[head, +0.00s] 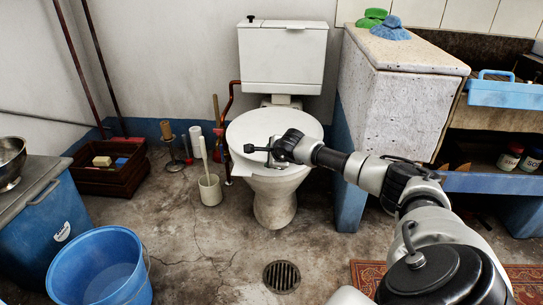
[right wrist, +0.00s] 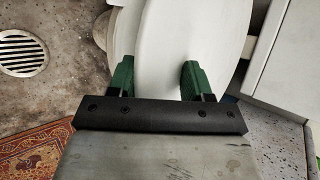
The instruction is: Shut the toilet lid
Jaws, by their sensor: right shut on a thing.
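The white toilet (head: 275,190) stands against the back wall. Its lid (head: 262,122) lies down over the bowl as a smooth white oval, and no bowl opening shows. My right gripper (head: 258,152) is at the lid's front edge. In the right wrist view the lid (right wrist: 205,35) fills the top middle. The green fingers of the right gripper (right wrist: 158,80) stand apart with the white rim between them, shut on it. How closely the lid rests on the bowl is hard to tell. My left gripper is not in view.
A toilet brush holder (head: 210,189) stands left of the bowl. The stone washtrough (head: 395,110) rises close on the right. A blue bucket (head: 98,268) is at front left, a floor drain (head: 282,276) in front. The floor between them is clear.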

